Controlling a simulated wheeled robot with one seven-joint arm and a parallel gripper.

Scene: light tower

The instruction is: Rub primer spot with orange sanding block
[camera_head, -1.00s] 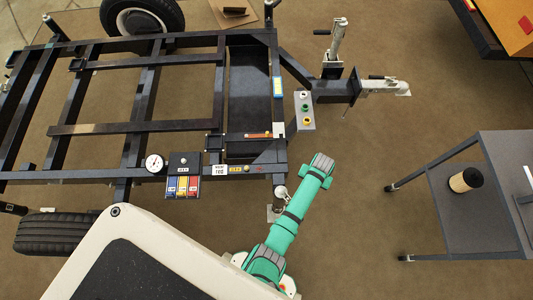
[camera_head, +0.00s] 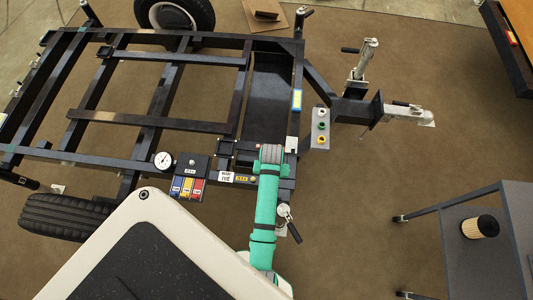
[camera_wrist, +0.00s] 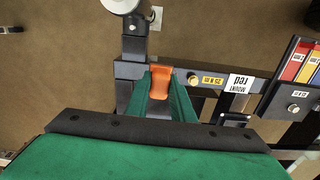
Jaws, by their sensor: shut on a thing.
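A pale grey patch (camera_head: 292,143) shows on the frame just right of my arm's end. I cannot tell whether it is the primer spot.
A gauge (camera_head: 163,160), a box with colored panels (camera_head: 189,177) and a white tag (camera_head: 227,177) sit left of my arm. A post with colored buttons (camera_head: 320,128) and the hitch (camera_head: 400,114) stand to the right. A grey cart (camera_head: 470,265) is at lower right, with open floor between.

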